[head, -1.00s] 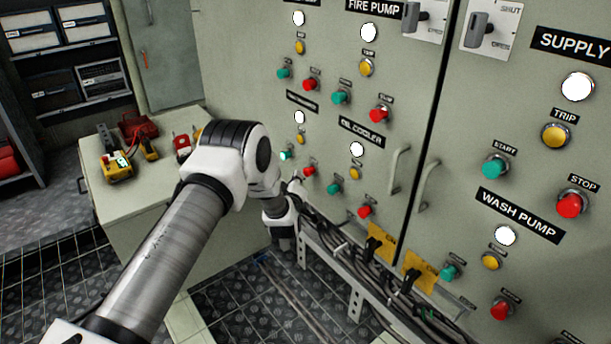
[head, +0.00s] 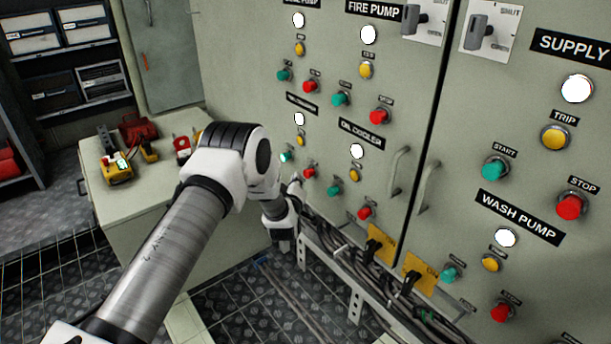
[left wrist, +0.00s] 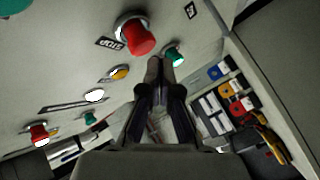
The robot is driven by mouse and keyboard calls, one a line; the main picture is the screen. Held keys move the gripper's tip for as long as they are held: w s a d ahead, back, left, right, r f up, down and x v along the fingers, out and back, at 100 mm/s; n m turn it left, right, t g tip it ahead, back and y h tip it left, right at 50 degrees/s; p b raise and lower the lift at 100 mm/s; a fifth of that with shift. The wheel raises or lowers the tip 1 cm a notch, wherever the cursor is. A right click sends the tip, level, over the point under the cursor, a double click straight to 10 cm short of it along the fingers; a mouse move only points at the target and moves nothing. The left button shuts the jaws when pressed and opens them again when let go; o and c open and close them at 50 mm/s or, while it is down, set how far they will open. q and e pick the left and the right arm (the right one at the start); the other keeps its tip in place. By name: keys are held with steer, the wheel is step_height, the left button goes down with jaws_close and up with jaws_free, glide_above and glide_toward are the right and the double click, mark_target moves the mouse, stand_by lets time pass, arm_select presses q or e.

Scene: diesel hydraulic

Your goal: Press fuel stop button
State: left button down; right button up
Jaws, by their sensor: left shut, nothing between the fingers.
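Red stop buttons sit on the grey panel (head: 230,60). No label legibly reads "fuel"; the top-left one is cut off and ends in "PUMP". A red button (head: 311,86) is in that group. Below it, under a blurred label, is another red button (head: 309,173) beside a lit green one (head: 285,157). My left gripper (head: 293,186) is small and partly hidden by my wrist, just below and left of that lower red button. In the left wrist view the shut, empty fingers (left wrist: 158,75) point toward a red button (left wrist: 137,38), with a lit green one (left wrist: 175,57) beside it. Contact cannot be told.
Oil cooler buttons (head: 364,213) are to the right. Cables and a metal bracket (head: 355,300) run below the panel. A low cabinet (head: 130,200) with tools stands at the left. Panel door handles (head: 397,170) stick out at centre right.

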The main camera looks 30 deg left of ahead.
arm_select(q)
steer(key=shift+w+d+b, duration=0.2)
steer(key=shift+w+b, duration=0.1)
steer(key=shift+w, duration=0.1)
steer(key=shift+w+d+b, duration=0.2)
steer(key=shift+w+b, duration=0.2)
steer(key=shift+w, duration=0.05)
stand_by(0.8)
steer(key=shift+s+a+p, duration=0.35)
steer(key=shift+s+p, duration=0.15)
steer(key=shift+s, duration=0.35)
steer(key=s, duration=0.1)
steer(key=s+a+p, duration=0.1)
steer(key=s, duration=0.1)
steer(key=s+a+p, duration=0.1)
steer(key=shift+s, duration=0.3)
